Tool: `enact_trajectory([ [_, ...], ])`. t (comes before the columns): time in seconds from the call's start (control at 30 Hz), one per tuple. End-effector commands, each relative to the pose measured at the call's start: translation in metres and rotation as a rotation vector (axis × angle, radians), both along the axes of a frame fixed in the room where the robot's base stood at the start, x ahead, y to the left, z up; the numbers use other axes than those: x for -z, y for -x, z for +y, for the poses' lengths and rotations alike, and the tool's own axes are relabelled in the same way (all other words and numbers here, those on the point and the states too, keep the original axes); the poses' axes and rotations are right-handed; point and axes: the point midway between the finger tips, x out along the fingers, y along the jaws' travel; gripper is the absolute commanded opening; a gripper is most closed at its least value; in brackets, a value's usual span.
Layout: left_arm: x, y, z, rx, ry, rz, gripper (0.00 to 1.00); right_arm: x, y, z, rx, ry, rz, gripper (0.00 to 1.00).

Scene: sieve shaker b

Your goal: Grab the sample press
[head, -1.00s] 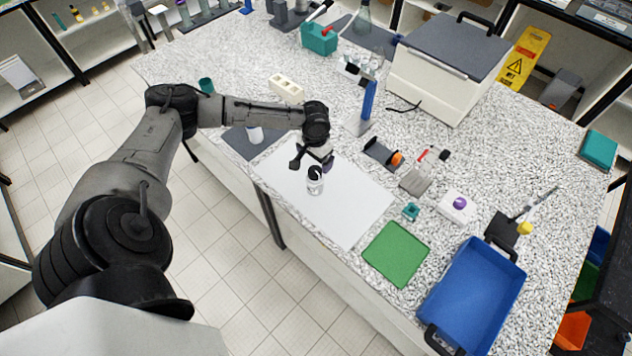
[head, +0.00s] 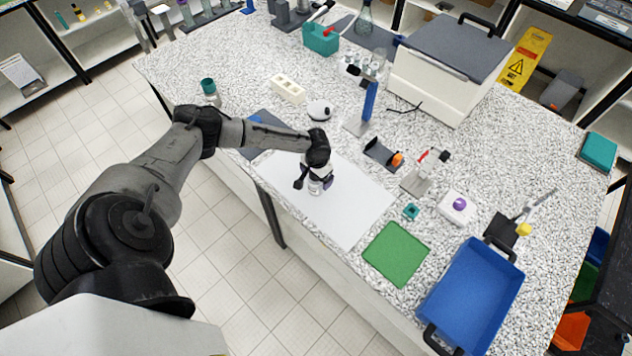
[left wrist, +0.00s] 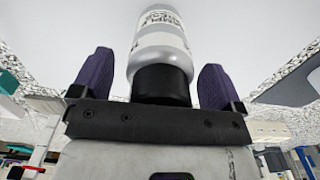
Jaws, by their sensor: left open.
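The sample press, a small white-and-grey cylinder with printed text and a black end, stands on the white mat (head: 345,212) in the head view, partly hidden by my left gripper (head: 314,184). In the left wrist view the sample press (left wrist: 161,42) is large and central, its black end toward the palm. My left gripper (left wrist: 155,72) is open. Its two purple-padded fingers lie on either side of the press, with a visible gap at each side. My right gripper is not in view.
A green mat (head: 396,254) and blue tray (head: 468,300) lie to the right. A blue-columned stand (head: 369,102), a small dark holder with an orange knob (head: 381,154) and a round white item (head: 319,111) stand behind. The front of the white mat is clear.

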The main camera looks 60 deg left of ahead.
Motion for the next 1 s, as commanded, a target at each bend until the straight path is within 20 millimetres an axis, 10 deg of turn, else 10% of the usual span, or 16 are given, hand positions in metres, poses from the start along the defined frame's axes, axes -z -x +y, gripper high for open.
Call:
enact_trajectory([
  [0.23,0.0011,0.0,-0.0003,0.0,0.0,0.0,0.93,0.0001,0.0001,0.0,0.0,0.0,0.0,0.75],
  [1.0,0.0,-0.0006,0.0,0.0,0.0,-0.002,0.23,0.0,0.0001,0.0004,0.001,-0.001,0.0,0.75],
])
